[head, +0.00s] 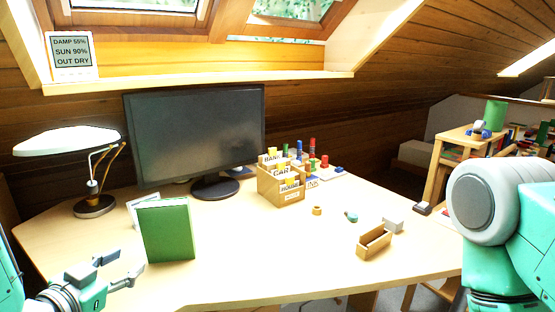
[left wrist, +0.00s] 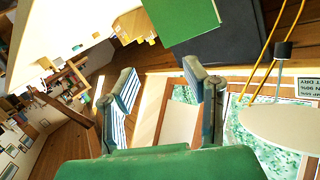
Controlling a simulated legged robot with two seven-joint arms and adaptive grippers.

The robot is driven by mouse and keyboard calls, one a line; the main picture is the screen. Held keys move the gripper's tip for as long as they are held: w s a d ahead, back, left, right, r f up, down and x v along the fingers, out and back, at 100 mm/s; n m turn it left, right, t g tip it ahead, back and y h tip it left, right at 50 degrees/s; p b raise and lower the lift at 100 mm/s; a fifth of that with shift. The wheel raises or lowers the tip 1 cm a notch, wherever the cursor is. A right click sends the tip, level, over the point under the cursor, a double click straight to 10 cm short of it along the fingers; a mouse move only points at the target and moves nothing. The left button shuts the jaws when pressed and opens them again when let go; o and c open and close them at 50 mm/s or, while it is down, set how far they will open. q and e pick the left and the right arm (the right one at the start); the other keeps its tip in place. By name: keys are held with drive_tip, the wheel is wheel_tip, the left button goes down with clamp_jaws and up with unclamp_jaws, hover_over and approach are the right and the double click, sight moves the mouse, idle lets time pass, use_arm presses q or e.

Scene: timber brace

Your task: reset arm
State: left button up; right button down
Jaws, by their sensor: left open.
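My left gripper (head: 118,270) is at the lower left in the head view, at the desk's front left edge. It is open, and nothing shows between its fingers. In the left wrist view its two fingers (left wrist: 163,98) stand apart with empty space between them. A green book (head: 167,232) stands upright on the desk just right of this gripper, apart from it. My right arm (head: 500,225) fills the right edge of the head view, and its gripper is not in view.
The desk (head: 240,262) holds a monitor (head: 195,137), a lamp (head: 68,142), a wooden card box (head: 282,185) and a small open wooden box (head: 374,242). Several small items lie near the right side. The desk's front middle is clear. A wooden stand (head: 468,138) is at the far right.

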use_arm(q)
drive_tip(key=s+d+f+n+g+y+b, duration=0.1)
drive_tip(key=s+f+g, duration=0.3)
drive_tip(key=f, duration=0.5)
drive_tip(key=s+d+f+n+g+y+b, duration=0.1)
drive_tip(key=s+f+g, duration=0.2)
drive_tip(key=s+f, duration=0.5)
drive_tip(key=s+f+n+g+y+b, duration=0.1)
drive_tip(key=s+f+n+g, duration=0.2)
drive_tip(key=s+f+g, duration=0.4)
drive_tip(key=s+f, duration=0.8)
drive_tip(key=s, duration=0.2)
drive_tip(key=shift+g, duration=0.3)
use_arm(e)
drive_tip(key=f, duration=0.2)
drive_tip(key=d+f, duration=0.1)
drive_tip(key=f, duration=0.1)
use_arm(q)
drive_tip(key=shift+f, duration=0.1)
use_arm(e)
drive_tip(key=shift+a, duration=0.15)
use_arm(q)
drive_tip(key=shift+a+f, duration=0.1)
drive_tip(key=shift+a, duration=0.25)
use_arm(e)
drive_tip(key=shift+a, duration=0.3)
